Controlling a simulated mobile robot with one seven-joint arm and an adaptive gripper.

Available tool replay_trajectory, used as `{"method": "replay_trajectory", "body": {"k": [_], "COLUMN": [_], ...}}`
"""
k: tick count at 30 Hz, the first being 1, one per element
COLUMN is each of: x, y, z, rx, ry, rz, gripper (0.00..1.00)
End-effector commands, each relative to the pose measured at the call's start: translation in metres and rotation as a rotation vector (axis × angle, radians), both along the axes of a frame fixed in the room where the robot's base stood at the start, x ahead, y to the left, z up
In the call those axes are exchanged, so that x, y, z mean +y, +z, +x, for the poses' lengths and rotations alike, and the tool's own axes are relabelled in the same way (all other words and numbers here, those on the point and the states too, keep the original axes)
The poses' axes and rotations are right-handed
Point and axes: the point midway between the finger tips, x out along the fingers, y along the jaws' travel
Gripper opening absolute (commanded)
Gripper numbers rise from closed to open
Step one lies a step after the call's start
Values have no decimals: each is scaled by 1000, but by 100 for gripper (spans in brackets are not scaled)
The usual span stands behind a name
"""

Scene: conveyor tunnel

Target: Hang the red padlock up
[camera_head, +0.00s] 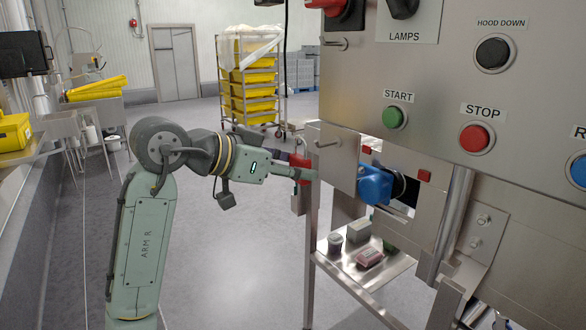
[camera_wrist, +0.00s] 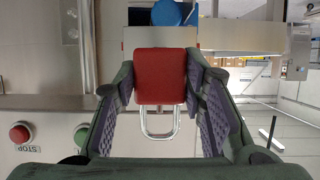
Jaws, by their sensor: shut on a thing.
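The red padlock (camera_wrist: 160,78) sits between the fingers of my gripper (camera_wrist: 161,72) in the wrist view, with its silver shackle (camera_wrist: 160,134) towards the bottom of the picture. My gripper is shut on its red body. In the head view the padlock (camera_head: 299,167) shows partly at the end of my gripper (camera_head: 293,164), beside the left edge of the steel cabinet. Another peg (camera_head: 334,44) is higher up. The shackle's exact position is not clear in the head view.
A blue connector (camera_head: 374,185) juts from the cabinet right of my gripper. START (camera_head: 395,117) and STOP (camera_head: 476,139) buttons are on the panel. A low shelf (camera_head: 345,275) holds several small items. Yellow crates (camera_head: 252,91) stand behind. Floor left of the cabinet is clear.

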Motion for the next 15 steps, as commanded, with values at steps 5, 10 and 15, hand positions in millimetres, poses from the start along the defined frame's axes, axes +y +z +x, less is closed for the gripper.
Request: {"method": "replay_trajectory", "body": {"k": [5, 10, 15], "x": [-1, -1, -5], "y": [0, 0, 1], "z": [1, 1, 3], "rx": [0, 0, 1], "ry": [0, 0, -2], "rz": [0, 0, 0], "gripper": [0, 0, 0]}}
